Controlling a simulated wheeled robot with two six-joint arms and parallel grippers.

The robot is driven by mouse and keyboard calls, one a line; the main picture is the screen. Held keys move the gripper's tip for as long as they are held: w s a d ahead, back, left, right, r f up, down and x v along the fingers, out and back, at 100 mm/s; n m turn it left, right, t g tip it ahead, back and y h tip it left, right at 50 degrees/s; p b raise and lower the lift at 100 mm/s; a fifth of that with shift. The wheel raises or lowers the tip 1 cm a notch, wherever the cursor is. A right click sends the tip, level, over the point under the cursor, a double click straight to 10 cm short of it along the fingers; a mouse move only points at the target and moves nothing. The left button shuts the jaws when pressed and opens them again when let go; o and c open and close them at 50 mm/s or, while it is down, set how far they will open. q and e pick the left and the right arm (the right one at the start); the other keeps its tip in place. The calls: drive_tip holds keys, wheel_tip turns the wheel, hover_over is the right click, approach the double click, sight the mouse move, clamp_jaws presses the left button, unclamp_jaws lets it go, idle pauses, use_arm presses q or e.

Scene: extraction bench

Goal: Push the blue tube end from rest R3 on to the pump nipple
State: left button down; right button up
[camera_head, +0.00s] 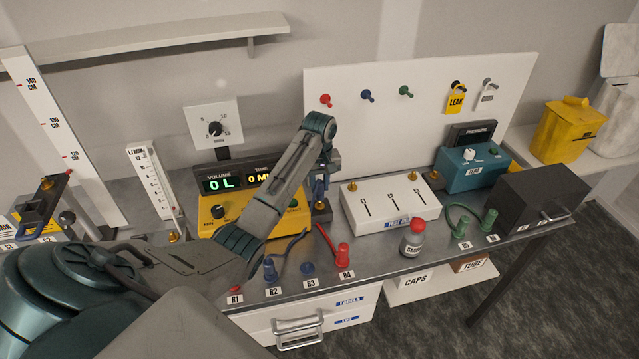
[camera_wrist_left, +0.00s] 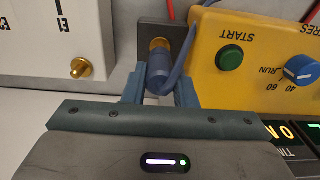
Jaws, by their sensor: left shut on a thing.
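The blue tube end (camera_wrist_left: 159,78) is between the fingers of my left gripper (camera_wrist_left: 160,92), which is shut on it. A blue tube bends up to the right from it in the left wrist view. The brass pump nipple (camera_wrist_left: 159,46) sticks out of a dark block (camera_wrist_left: 178,34) beside the yellow pump (camera_wrist_left: 245,30). The tube end is in line with the nipple and right up against it in the picture; I cannot tell whether it sits over it. In the head view my left gripper (camera_head: 320,188) is right of the pump (camera_head: 215,222). Rest R3 (camera_head: 307,267) shows only a blue peg.
A blue end (camera_head: 270,269) stands at R2 and a red end (camera_head: 343,254) at R4. The white box (camera_head: 390,206) is close right of my gripper.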

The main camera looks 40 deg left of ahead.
use_arm(q)
drive_tip(key=shift+f, duration=0.55)
idle(0.5)
drive_tip(key=shift+f, duration=0.8)
drive_tip(key=c, duration=1.1)
unclamp_jaws()
